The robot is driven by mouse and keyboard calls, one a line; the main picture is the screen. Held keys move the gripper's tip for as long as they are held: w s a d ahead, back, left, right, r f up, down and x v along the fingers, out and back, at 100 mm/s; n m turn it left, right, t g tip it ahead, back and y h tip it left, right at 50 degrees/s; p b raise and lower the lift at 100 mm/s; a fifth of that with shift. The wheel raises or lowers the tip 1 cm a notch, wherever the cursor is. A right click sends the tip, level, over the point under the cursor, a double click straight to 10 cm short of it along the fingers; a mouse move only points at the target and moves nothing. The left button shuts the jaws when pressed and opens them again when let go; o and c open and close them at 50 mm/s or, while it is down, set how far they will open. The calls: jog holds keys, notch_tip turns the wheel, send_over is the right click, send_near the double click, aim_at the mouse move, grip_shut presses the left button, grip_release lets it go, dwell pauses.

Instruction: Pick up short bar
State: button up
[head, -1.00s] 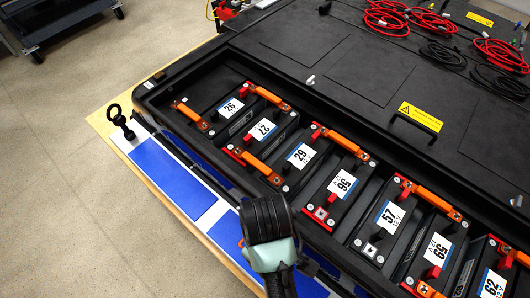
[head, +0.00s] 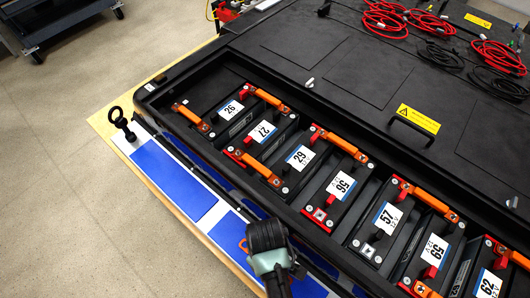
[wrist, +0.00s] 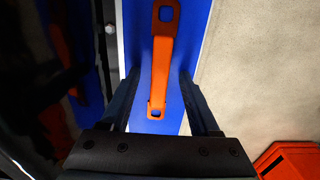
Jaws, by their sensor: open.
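An orange bar (wrist: 161,60), the short bar by its look, lies on a blue mat panel (wrist: 188,40) in the wrist view. It has a square hole at each end. My gripper (wrist: 158,75) is open, with one finger on each side of the bar and nothing held. I cannot tell how high the fingertips are above the mat. In the head view my gripper (head: 268,262) is over the blue and white strip beside the pack, and a bit of the orange bar (head: 243,245) shows at its left. The rest is hidden by my arm.
The black battery pack (head: 300,100) with numbered modules and orange bars fitted on them stands to the right of the strip. A black eyebolt (head: 120,122) stands at the strip's far end. A red-orange bin (wrist: 290,160) shows at the lower right of the wrist view.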

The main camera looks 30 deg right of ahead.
grip_shut()
dwell(0.3)
jog(key=shift+r, duration=0.1)
